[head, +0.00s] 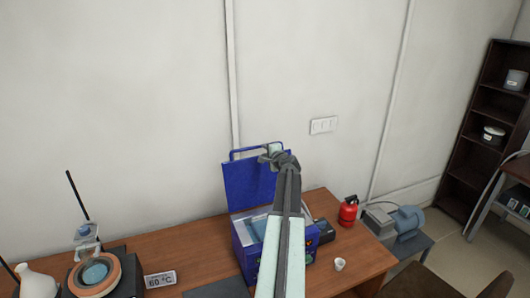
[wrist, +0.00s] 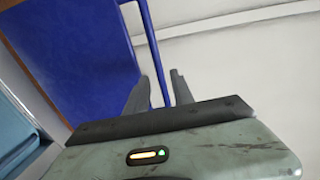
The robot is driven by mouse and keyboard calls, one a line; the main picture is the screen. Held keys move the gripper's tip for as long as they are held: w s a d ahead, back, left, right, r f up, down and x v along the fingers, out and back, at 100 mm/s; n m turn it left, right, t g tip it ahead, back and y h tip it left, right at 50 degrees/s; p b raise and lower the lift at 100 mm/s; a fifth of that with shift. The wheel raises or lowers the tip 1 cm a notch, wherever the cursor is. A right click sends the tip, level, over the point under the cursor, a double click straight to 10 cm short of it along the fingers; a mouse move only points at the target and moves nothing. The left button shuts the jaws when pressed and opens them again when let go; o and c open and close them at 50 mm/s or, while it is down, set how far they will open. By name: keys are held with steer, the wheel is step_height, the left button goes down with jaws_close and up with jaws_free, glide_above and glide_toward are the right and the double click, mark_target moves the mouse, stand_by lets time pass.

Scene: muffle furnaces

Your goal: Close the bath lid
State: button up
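The blue bath (head: 241,238) stands on the wooden bench, with its pale-rimmed opening partly hidden by my arm. Its blue lid (head: 242,187) is raised upright at the back, with a thin bar handle (head: 240,151) along its top edge. My gripper (head: 266,154) is up at the handle's right part, in front of the lid. In the wrist view the lid (wrist: 75,45) fills the upper left. The handle bar (wrist: 152,55) runs between the two spread fingers of my gripper (wrist: 158,82). I cannot tell whether either finger touches it.
A small white cup (head: 340,264) and a red extinguisher (head: 348,211) stand right of the bath. The wall is close behind.

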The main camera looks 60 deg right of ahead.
steer(key=b+x, duration=0.2)
steer(key=x, duration=0.8)
steer(key=shift+w+d+f, duration=0.1)
steer(key=shift+w+f, duration=0.05)
steer(key=shift+w, duration=0.1)
jaws_close()
steer(key=c, duration=0.6)
jaws_free()
